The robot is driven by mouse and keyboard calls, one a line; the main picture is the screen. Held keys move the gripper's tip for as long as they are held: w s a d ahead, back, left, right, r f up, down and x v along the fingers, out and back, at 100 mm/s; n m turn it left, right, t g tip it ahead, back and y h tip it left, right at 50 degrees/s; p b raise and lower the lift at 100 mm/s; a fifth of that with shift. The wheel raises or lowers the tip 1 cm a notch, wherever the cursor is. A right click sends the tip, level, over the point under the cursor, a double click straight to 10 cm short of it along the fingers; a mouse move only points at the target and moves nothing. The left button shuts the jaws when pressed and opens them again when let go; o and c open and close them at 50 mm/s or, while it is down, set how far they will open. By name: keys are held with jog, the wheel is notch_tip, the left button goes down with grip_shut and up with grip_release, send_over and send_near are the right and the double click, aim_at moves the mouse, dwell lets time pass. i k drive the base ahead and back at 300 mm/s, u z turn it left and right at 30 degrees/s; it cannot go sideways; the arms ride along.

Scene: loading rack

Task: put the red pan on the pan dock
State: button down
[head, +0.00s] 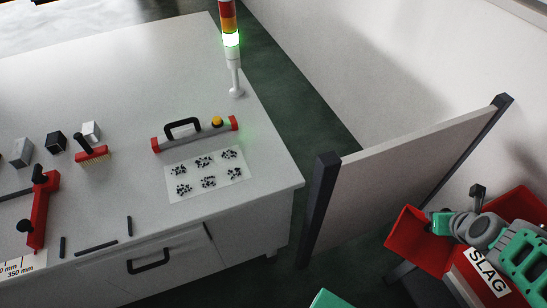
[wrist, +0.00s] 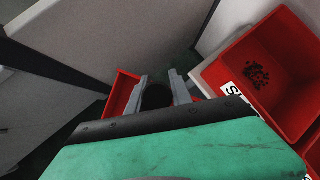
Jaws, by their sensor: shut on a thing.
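The red pan (head: 405,240) shows at the lower right of the head view, partly covered by my arm. In the wrist view its red side (wrist: 122,94) shows left of the fingers, and a dark part, probably its handle (wrist: 157,97), lies between them. My gripper (wrist: 158,90) is shut on this dark part. In the head view my teal and grey arm hides the fingertips. I cannot make out the pan dock with certainty in either view.
A red bin (wrist: 288,58) labelled SLAG, with dark grains inside, stands right of the gripper; it shows also in the head view (head: 515,205). A grey panel (head: 405,180) stands between it and the white table (head: 100,60). A signal light (head: 232,45) stands on the table.

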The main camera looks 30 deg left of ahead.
aim_at(97, 217)
jog(key=u, duration=0.05)
jog(key=k, duration=1.8)
jog(key=u, duration=2.25)
jog(key=i, duration=0.3)
jog(key=u, duration=0.05)
